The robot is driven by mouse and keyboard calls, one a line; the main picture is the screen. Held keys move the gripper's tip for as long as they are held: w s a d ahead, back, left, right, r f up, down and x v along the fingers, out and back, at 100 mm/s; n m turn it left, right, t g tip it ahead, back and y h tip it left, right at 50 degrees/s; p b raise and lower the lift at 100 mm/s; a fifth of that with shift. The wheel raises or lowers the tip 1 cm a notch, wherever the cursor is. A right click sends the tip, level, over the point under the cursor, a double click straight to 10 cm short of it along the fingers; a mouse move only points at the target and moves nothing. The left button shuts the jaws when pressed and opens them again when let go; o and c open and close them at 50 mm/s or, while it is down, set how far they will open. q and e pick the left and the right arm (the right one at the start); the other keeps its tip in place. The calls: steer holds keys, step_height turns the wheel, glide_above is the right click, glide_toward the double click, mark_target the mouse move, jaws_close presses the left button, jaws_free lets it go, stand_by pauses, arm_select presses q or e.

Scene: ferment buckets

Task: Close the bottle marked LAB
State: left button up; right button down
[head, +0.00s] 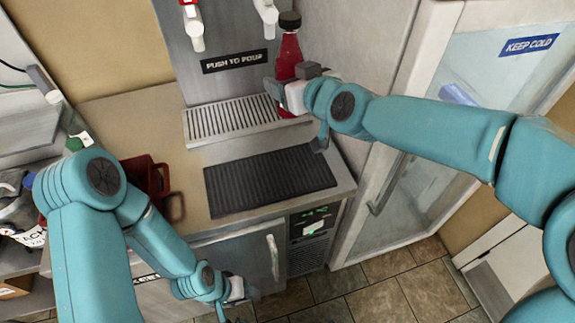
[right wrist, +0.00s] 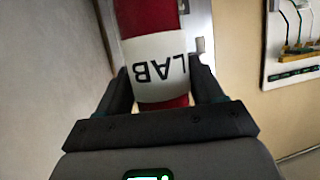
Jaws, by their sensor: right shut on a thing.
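The red bottle (head: 289,55) is upright by the right end of the metal drip tray, with a dark cap (head: 289,20) on its top. I cannot tell how tightly the cap sits, or whether the base rests on the counter. My right gripper (head: 283,90) is shut on the lower part of the bottle. In the right wrist view, the bottle's white label (right wrist: 158,68) reads LAB upside down, between the two fingers (right wrist: 160,92). My left gripper (head: 236,290) hangs low in front of the cabinet, away from the bottle, and its jaws are unclear.
The slatted drip tray (head: 230,120) lies below white and red taps (head: 194,35). A black ribbed mat (head: 268,180) lies bare in front. A dark red container (head: 146,180) stands on the counter's left, partly behind my left arm. A glass-doored fridge (head: 420,175) stands at right.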

steer(key=shift+s+r, duration=0.1)
steer(key=shift+s, duration=0.05)
step_height(320, 180, down, 7)
steer(key=b, duration=0.4)
steer(key=shift+d, duration=0.1)
step_height(320, 180, down, 9)
steer(key=shift+r, duration=0.15)
step_height(320, 180, down, 4)
steer(key=shift+f, duration=0.2)
